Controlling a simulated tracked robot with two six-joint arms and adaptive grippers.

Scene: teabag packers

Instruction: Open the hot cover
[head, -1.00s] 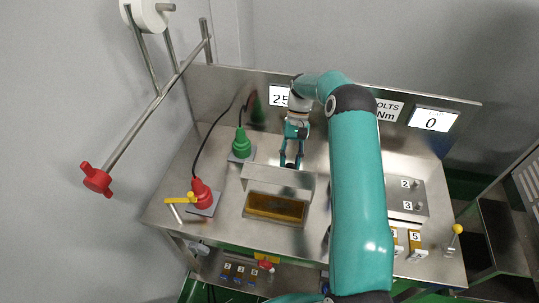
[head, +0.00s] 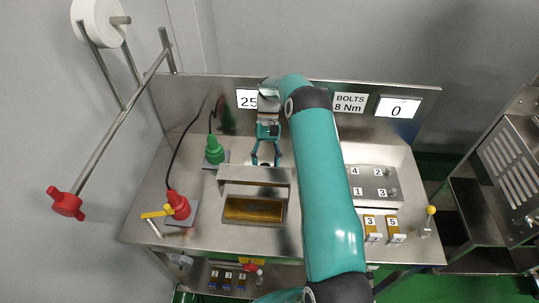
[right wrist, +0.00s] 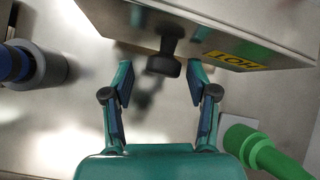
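The hot cover (head: 255,176) is a metal box-like panel behind the amber plate (head: 253,210) in the head view. In the right wrist view the cover (right wrist: 215,28) fills the top, with a yellow HOT label (right wrist: 236,62) and a dark round knob (right wrist: 163,65). My right gripper (head: 265,161) is at the far side of the cover, and it shows in the right wrist view (right wrist: 161,84). Its fingers are open on either side of the knob, which lies near the fingertips with visible gaps. The knob is hidden in the head view. My left gripper is not visible.
A green plug (head: 214,150) stands close left of the gripper; a red plug (head: 177,205) is farther left. A numbered bolt plate (head: 365,184) and yellow blocks (head: 393,228) lie right of my arm. The steel back panel (head: 200,95) stands behind.

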